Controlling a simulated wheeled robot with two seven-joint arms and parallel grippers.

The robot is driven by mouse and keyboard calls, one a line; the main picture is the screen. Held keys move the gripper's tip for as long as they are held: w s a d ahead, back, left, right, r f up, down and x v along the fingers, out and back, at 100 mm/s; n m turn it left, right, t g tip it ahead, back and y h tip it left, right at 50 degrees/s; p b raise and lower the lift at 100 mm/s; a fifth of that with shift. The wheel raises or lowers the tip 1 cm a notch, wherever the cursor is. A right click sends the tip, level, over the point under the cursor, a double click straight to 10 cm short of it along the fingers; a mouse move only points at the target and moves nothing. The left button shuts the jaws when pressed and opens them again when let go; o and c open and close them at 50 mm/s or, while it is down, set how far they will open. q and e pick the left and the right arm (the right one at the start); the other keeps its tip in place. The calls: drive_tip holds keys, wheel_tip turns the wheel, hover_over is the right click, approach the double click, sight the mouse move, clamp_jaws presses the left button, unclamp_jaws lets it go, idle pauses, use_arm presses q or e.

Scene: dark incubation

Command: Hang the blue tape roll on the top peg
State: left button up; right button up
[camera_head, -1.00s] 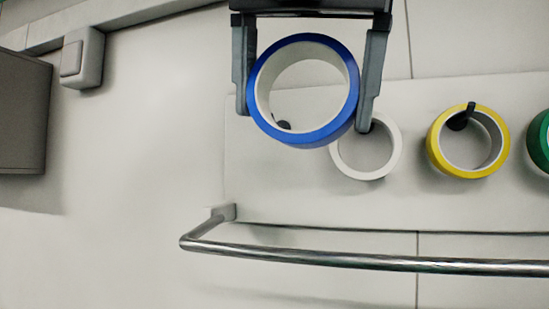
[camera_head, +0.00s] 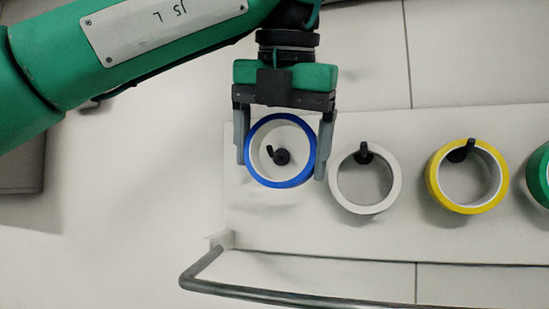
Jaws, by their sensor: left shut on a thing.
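The blue tape roll (camera_head: 313,163) is in the head view, left of the other rolls, its open face toward me. My left gripper (camera_head: 281,165) comes down from above and is shut on its outer rim, one finger at each side. The leftmost black peg (camera_head: 280,156) shows inside the roll's hole, near its middle, with a gap to the inner wall around it. How deep the peg reaches into the hole is hard to tell. My right gripper is not in view.
A white roll (camera_head: 391,187) hangs on the neighbouring peg, then a yellow roll (camera_head: 434,178) and a green roll (camera_head: 539,177) at the right edge. The pale panel (camera_head: 330,232) carries them. A metal rail (camera_head: 260,294) runs below. A grey box (camera_head: 20,165) is at left.

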sight(273, 156)
use_arm(q)
drive_tip(key=w+p, duration=0.1)
drive_tip(key=w, duration=0.1)
drive_tip(key=w+p, duration=0.1)
drive_tip(key=w, duration=0.1)
drive_tip(key=w+p, duration=0.1)
drive_tip(key=w, duration=0.1)
drive_tip(key=shift+a+f, duration=0.1)
drive_tip(key=shift+a, duration=0.25)
wheel_tip(273, 156, down, 2)
drive_tip(key=shift+f+p, duration=0.1)
drive_tip(key=shift+p, duration=0.25)
drive_tip(key=shift+a+f, duration=0.15)
drive_tip(key=shift+f, duration=0.1)
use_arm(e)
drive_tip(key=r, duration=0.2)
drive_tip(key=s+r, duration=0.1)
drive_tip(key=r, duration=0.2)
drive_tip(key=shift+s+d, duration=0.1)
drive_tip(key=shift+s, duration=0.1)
use_arm(q)
drive_tip(key=shift+f, duration=0.1)
